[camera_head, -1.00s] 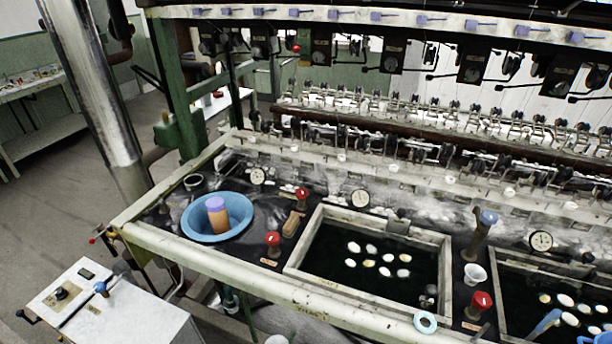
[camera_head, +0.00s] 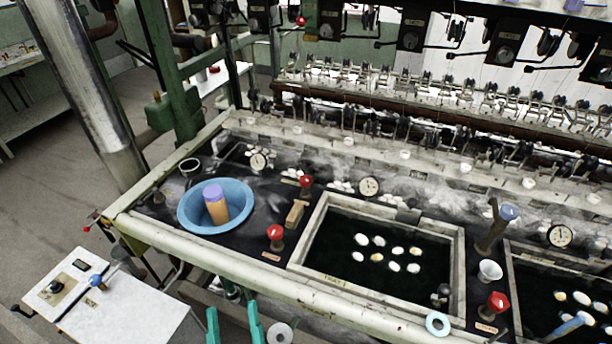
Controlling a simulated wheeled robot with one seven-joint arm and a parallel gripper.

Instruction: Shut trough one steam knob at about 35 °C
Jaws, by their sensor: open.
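A trough with a pale wooden rim (camera_head: 297,247) holds dark water and several white cocoons (camera_head: 377,257). A red knob (camera_head: 275,232) stands left of its front corner, and another red knob (camera_head: 305,182) stands near its back left corner. Their small labels are unreadable, so I cannot tell which is the steam knob. A round dial (camera_head: 369,186) stands behind the trough; its reading is too small to tell. My gripper (camera_head: 232,307) shows two teal fingers at the bottom edge, open and empty, in front of the bench and apart from the knobs.
A blue basin (camera_head: 240,193) holding an orange cylinder with a purple top (camera_head: 215,203) sits at left. A wooden block (camera_head: 295,214) lies between the red knobs. A third red knob (camera_head: 497,302) stands right of the trough. The bench's front rail (camera_head: 200,254) lies before the knobs.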

